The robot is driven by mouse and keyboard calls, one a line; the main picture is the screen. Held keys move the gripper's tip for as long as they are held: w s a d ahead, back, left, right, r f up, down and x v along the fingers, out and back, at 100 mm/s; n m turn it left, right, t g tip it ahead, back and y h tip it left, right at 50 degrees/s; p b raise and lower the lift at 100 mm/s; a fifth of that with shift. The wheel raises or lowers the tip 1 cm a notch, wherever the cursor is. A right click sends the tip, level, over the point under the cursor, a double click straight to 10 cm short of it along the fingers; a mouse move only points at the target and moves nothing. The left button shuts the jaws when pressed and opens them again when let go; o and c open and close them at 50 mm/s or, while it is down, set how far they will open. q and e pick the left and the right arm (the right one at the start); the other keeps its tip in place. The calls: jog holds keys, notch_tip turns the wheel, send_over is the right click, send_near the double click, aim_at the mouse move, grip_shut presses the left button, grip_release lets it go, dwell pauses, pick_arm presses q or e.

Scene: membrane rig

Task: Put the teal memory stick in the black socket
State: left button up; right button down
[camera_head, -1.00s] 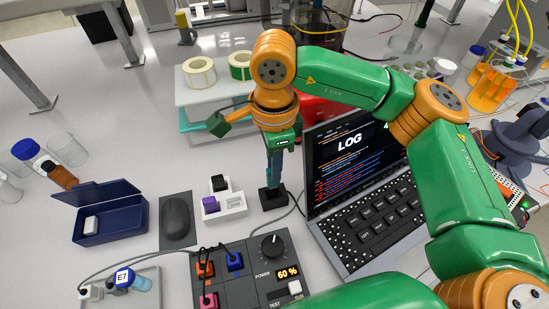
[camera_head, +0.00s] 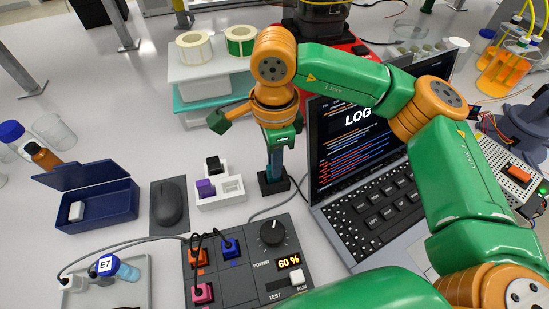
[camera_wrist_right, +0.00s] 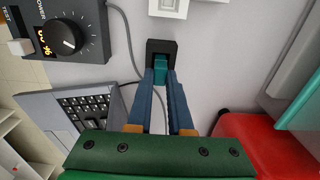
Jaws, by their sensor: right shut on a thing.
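The black socket (camera_head: 273,184) stands on the table left of the laptop; it also shows in the right wrist view (camera_wrist_right: 161,46). My right gripper (camera_head: 275,164) points down over it, its blue fingers shut on the teal memory stick (camera_wrist_right: 160,68). In the right wrist view the stick lies between the fingertips, upright at the socket's mouth, in line with it. How deep its lower end sits cannot be told. In the head view the fingers mostly hide the stick. My left gripper is in neither view.
A white block holder (camera_head: 232,191) with a purple and a black block stands close left of the socket. The laptop (camera_head: 375,185) is close right. A control panel (camera_head: 240,265) with cables lies in front. A rack with tape rolls (camera_head: 190,85) stands behind.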

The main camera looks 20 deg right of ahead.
jog(key=shift+f, duration=0.15)
jog(key=c, duration=0.8)
grip_release()
jog(key=shift+o, duration=0.2)
notch_tip(320, 180, up, 7)
jog(key=shift+r+b, duration=0.1)
jog(key=shift+b, duration=0.5)
